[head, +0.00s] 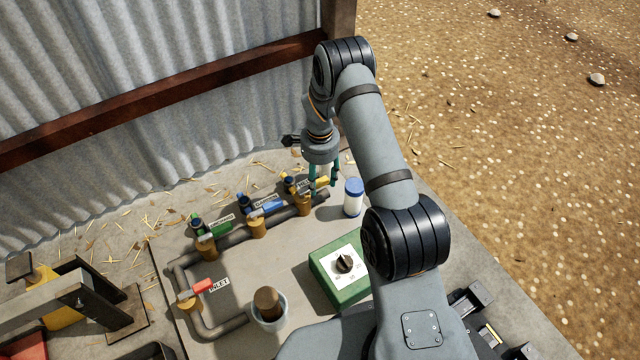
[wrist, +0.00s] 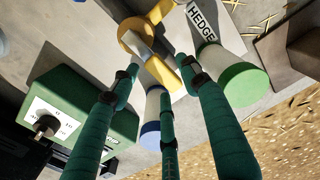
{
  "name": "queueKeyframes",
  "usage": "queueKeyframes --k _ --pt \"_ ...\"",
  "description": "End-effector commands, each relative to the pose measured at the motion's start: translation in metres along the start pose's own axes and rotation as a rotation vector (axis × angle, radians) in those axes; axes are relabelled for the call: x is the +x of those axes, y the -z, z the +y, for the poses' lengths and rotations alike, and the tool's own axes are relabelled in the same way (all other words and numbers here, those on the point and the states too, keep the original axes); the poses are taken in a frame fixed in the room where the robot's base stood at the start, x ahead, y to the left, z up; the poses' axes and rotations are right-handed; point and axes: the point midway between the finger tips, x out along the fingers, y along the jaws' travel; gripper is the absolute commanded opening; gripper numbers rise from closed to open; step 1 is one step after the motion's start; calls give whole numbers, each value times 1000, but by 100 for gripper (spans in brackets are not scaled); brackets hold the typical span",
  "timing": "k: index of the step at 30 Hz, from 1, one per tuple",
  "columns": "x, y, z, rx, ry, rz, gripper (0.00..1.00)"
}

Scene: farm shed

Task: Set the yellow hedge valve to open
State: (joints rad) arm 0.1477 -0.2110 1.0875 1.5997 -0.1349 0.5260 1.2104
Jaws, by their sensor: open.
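The yellow hedge valve handle (head: 322,182) is at the right end of the valve row in the head view, partly hidden by my gripper. It points right, roughly along the grey pipe. In the wrist view the yellow handle (wrist: 163,72) lies by the fingertips, near the round brass valve body (wrist: 135,38) and the white HEDGE label (wrist: 203,22). My gripper (head: 322,178) points down over this handle, and its green-wrapped fingers (wrist: 158,78) are spread apart around the handle's end. I cannot tell whether any finger touches it.
A white bottle with a blue cap (head: 353,197) stands close right of my gripper. Blue (head: 266,207), green (head: 215,228) and red (head: 202,286) valve handles sit along the pipes. A green dial box (head: 335,285) and a cup (head: 268,310) stand nearer. Corrugated wall (head: 150,60) is behind.

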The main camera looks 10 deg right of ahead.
Motion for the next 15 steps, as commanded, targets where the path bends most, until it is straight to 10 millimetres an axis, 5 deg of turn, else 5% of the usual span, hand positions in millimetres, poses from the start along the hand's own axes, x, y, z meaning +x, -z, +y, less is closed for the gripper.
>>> queueKeyframes --k 10,15 --pt "3 0 0 0 0 0 45" --pt "3 0 0 0 0 0 35"
